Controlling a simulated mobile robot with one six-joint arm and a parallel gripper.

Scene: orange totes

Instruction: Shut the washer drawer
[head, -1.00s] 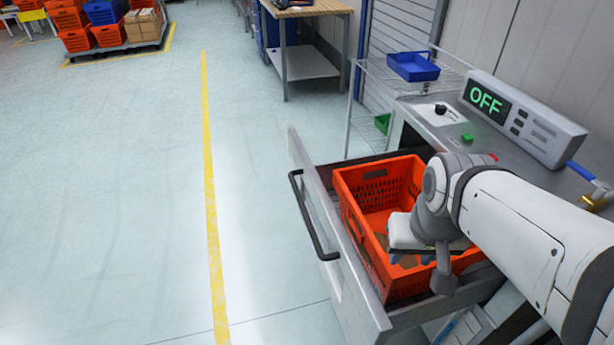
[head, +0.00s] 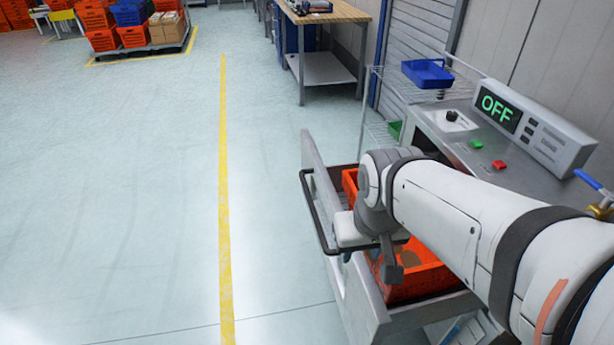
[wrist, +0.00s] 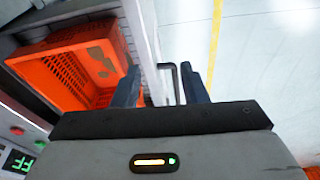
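The washer drawer (head: 313,154) is pulled out from the machine, its pale front panel also visible in the wrist view (wrist: 147,40). A black bar handle (head: 313,210) runs along the panel's outer face. An orange tote (head: 423,277) sits inside the drawer, partly hidden by my arm; the wrist view shows its inside (wrist: 72,62) with brownish pieces. My gripper (wrist: 160,76) is open, fingers pointing towards the drawer front. In the wrist view the handle (wrist: 168,66) appears between the two fingers; I cannot tell whether either finger touches it.
The washer's top carries an OFF display (head: 501,107), a green button (head: 476,144) and a red button (head: 499,165). A wire rack with a blue bin (head: 427,73) and a workbench (head: 326,14) stand behind. Open floor with a yellow line (head: 224,200) lies left.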

